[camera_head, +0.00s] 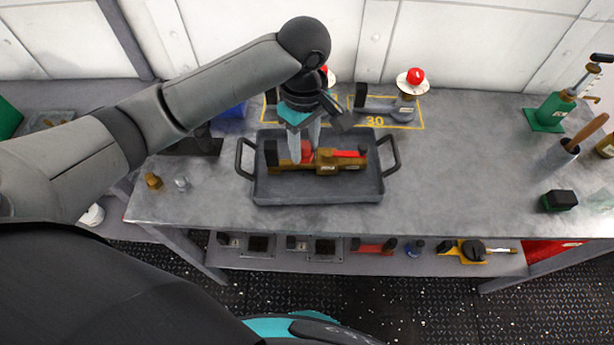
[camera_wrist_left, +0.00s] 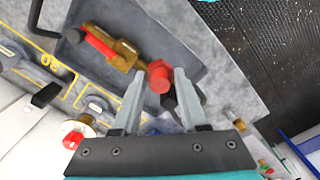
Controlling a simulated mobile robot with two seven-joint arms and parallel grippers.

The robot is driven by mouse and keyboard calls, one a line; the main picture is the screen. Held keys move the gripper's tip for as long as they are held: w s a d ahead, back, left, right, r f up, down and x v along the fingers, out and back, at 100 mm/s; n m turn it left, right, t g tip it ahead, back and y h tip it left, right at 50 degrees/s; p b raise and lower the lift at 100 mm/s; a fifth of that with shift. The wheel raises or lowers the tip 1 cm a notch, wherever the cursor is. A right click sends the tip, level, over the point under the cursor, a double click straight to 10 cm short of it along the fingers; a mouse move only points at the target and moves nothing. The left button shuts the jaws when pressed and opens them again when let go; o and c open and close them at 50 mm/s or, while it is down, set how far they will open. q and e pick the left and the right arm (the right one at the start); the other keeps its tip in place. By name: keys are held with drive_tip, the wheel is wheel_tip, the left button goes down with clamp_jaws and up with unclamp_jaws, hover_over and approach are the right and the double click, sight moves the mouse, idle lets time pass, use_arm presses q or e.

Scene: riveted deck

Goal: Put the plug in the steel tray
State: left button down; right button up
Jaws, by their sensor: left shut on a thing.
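The steel tray (camera_head: 318,195) is a dark grey tray with a raised rim and two loop handles, on the bench in the head view; its rim and floor also show in the wrist view (camera_wrist_left: 195,35). My left gripper (camera_head: 304,146) points down over the tray's left half. It is shut on a red hexagon-headed piece, the plug (camera_wrist_left: 159,78), which also shows red in the head view (camera_head: 307,154). A brass valve with a red handle (camera_head: 335,164) lies in the tray close to the plug. I cannot tell whether the plug touches the tray floor. My right gripper is out of view.
Behind the tray, gauge-like parts with red tops (camera_head: 411,83) stand in yellow-marked zones. A small brass fitting (camera_head: 153,180) sits to the left. A green-based tool (camera_head: 550,112), a cup with a wooden handle (camera_head: 560,155) and a black block (camera_head: 559,201) stand right. The bench between is clear.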

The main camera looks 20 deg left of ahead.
use_arm(q)
drive_tip(key=b, duration=0.2)
hover_over(305, 189)
wheel_tip(305, 189, down, 9)
drive_tip(key=shift+f, duration=0.15)
wheel_tip(305, 189, down, 4)
drive_tip(key=shift+r+b, duration=0.2)
drive_tip(key=shift+b, duration=0.1)
drive_tip(key=shift+f, duration=0.1)
drive_tip(key=shift+f, duration=0.1)
drive_tip(key=c, duration=0.8)
unclamp_jaws()
drive_tip(key=o, duration=0.4)
drive_tip(key=shift+c, duration=0.2)
wheel_tip(305, 189, up, 12)
drive_tip(key=p, duration=0.2)
drive_tip(key=shift+p, duration=0.4)
